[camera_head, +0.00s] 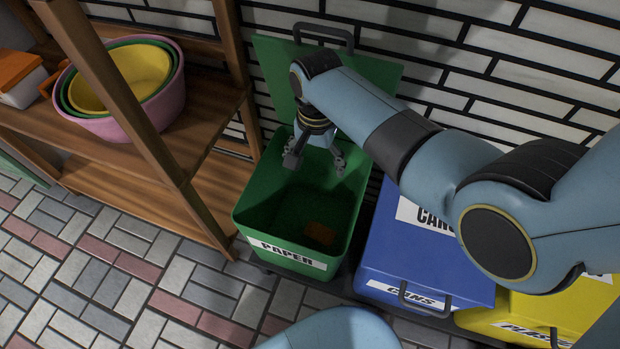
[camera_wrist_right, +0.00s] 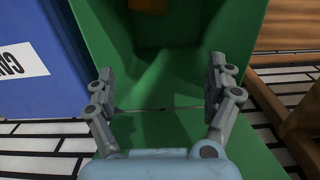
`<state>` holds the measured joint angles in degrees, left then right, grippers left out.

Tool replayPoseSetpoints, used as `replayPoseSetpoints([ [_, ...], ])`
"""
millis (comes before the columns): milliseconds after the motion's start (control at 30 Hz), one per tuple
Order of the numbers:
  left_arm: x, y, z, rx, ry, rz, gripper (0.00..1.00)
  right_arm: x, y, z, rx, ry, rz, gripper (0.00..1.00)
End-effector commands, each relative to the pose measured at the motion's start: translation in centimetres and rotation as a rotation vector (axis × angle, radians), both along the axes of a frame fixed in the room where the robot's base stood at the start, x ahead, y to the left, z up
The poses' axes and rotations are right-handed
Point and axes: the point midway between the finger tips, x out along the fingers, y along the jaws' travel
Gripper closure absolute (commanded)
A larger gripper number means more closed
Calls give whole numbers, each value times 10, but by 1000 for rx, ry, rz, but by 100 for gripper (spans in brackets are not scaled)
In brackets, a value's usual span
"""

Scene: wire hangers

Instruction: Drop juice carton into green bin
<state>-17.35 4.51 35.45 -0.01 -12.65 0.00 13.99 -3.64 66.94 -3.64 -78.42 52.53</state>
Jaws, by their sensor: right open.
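The green bin (camera_head: 294,258), labelled PAPER, stands with its lid up against the wall. My right gripper (camera_head: 318,165) is over the back part of the bin's opening, open and empty. In the right wrist view its two fingers (camera_wrist_right: 162,95) are spread apart with the green inside of the bin (camera_wrist_right: 150,70) beyond them. A small orange-brown item (camera_head: 320,234) lies at the bottom of the bin; it also shows at the top of the right wrist view (camera_wrist_right: 148,5). I cannot tell for sure that it is the juice carton. My left gripper is not in view.
A blue bin (camera_head: 420,255) labelled CANS stands right of the green one, and a yellow bin (camera_head: 520,312) further right. A wooden shelf (camera_head: 190,140) with nested bowls (camera_head: 125,85) is close on the left. Tiled floor lies in front.

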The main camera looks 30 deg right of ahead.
Motion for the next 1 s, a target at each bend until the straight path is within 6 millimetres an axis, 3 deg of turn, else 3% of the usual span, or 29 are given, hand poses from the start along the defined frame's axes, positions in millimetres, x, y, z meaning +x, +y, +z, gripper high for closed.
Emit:
replayPoseSetpoints([
  [267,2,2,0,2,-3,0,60,1,0,8,0,-1,0,13],
  [700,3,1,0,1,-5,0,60,1,1,97,1,-3,0,13],
  [1000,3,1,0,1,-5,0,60,0,0,120,0,0,0,13],
])
